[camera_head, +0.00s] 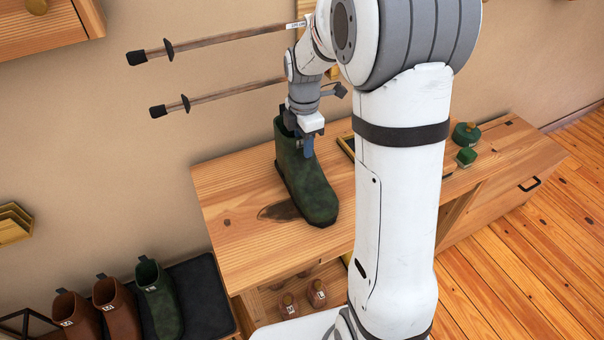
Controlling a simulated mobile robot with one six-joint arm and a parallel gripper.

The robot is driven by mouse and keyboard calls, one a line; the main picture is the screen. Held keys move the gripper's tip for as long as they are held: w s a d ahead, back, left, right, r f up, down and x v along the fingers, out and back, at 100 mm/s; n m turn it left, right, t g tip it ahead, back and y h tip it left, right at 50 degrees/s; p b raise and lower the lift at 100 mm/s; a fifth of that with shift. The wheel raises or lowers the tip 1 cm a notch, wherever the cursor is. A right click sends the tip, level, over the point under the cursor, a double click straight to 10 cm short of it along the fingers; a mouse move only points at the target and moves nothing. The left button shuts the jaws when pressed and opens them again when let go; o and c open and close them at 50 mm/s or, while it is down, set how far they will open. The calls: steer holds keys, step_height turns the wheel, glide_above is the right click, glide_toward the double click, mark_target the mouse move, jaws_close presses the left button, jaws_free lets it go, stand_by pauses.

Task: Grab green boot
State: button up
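A dark green boot (305,184) stands upright on the wooden bench (224,201), its toe pointing to the lower right. My gripper (302,148) is at the top of this boot, with its dark fingers at the shaft opening. One finger shows in front of the shaft's near side. Whether the fingers press on the boot wall cannot be told. A second green boot (160,302) stands on a dark mat at the lower left, beside brown boots.
Two brown boots (115,308) stand on the dark mat (205,296). Two ski poles (215,40) hang on the wall above the bench. Small green items (466,135) sit at the bench's right. A dark stain marks the bench beside the boot. The bench's left end is clear.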

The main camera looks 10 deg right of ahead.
jaws_close()
stand_by(1.3)
